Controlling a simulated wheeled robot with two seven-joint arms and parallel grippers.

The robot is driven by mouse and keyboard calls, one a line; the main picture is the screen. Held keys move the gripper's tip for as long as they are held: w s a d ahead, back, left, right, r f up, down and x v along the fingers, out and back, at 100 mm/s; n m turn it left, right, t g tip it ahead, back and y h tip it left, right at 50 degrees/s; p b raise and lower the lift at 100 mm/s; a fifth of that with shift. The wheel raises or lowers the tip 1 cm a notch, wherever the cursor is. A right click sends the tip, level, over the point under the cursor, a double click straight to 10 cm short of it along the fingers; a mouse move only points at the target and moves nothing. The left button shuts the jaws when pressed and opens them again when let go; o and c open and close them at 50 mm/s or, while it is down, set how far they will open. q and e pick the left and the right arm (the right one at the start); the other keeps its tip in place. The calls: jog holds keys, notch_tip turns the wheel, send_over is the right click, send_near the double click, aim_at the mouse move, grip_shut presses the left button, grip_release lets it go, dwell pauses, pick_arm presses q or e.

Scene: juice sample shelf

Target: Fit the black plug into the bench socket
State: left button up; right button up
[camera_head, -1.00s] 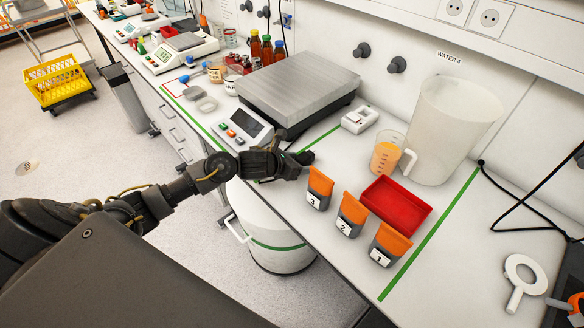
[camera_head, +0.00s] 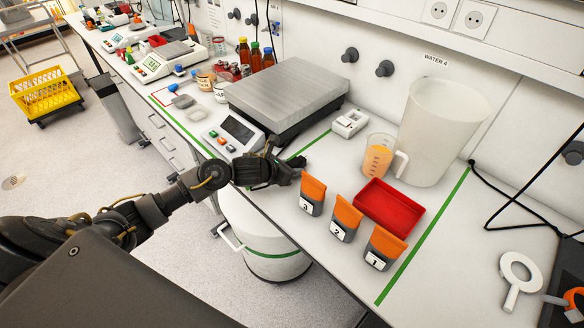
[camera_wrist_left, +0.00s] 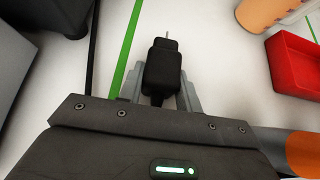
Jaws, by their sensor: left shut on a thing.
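The black plug (camera_wrist_left: 164,68) shows in the left wrist view, with a thin metal pin at its far end. My left gripper (camera_head: 290,168) is shut on it, one grey finger on each side. In the head view the gripper is over the bench between the scale and the orange-topped cups; the plug does not stand out from the dark fingers there. A small white block (camera_head: 350,123), which may be the bench socket, sits behind the gripper, right of the scale, apart from it. Its openings are too small to make out. My right gripper is not in view.
The scale (camera_head: 290,88) stands left of the block. A beaker of orange liquid (camera_head: 377,160), a white jug (camera_head: 440,130), a red tray (camera_head: 390,205) and orange-topped cup 3 (camera_head: 312,193) stand to the right. Wall outlets (camera_head: 440,12) are above. Bare bench lies between the gripper and block.

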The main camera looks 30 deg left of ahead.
aim_at(292, 164)
pick_arm(q)
jog(key=shift+r+p, duration=1.75)
jog(key=shift+r, duration=0.8)
jog(key=shift+f, duration=0.1)
